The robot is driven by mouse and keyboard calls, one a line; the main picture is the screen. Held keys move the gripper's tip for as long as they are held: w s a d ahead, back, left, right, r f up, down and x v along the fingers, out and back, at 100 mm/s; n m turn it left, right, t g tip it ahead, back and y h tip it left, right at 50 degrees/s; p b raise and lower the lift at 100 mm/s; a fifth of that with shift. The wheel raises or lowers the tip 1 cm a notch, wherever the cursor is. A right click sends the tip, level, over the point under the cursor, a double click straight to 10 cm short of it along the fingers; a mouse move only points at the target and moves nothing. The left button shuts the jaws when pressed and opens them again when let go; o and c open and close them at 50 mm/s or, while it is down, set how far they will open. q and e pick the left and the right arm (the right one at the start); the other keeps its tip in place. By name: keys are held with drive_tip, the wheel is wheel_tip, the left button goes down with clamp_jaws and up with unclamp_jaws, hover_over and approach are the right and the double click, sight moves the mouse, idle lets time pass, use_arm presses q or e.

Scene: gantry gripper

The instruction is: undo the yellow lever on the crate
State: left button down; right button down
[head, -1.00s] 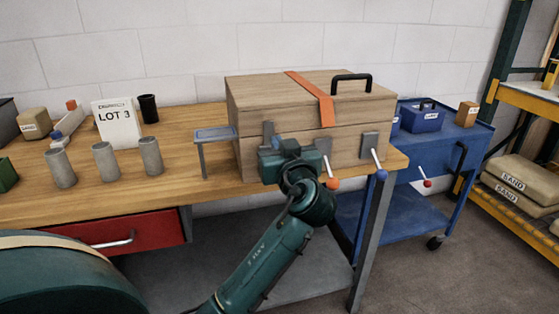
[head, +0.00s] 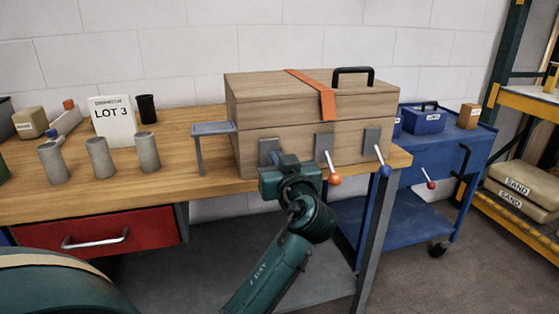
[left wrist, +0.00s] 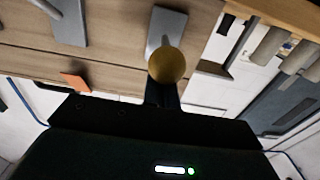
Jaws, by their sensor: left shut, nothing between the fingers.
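The wooden crate (head: 300,105) stands on the workbench with an orange strap and a black handle. Three grey plates are on its front. The yellow lever's plate (head: 267,148) is the left one; its knob is hidden behind my gripper in the head view. In the left wrist view the yellow knob (left wrist: 167,65) shows close up, on a short rod from its grey plate (left wrist: 166,24). My left gripper (head: 287,178) is in front of and just below that plate. Its shut, empty fingers (left wrist: 162,93) are at the knob; I cannot tell whether they touch it. My right gripper is not in view.
An orange-knobbed lever (head: 334,177) and a blue-knobbed lever (head: 384,170) are just right of my gripper. A small grey stand (head: 212,129) is left of the crate. Several grey cylinders (head: 99,157) stand farther left. A blue cart (head: 450,145) is at the right.

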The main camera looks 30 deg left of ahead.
use_arm(q)
drive_tip(key=shift+f+b, duration=0.3)
drive_tip(key=shift+f, duration=0.25)
drive_tip(key=shift+r, duration=0.2)
drive_tip(key=shift+s+d+r+p, duration=0.5)
drive_tip(key=shift+s+d+r, duration=0.1)
drive_tip(key=shift+s+d, duration=0.15)
drive_tip(key=b+v, duration=0.1)
drive_tip(key=v, duration=0.6)
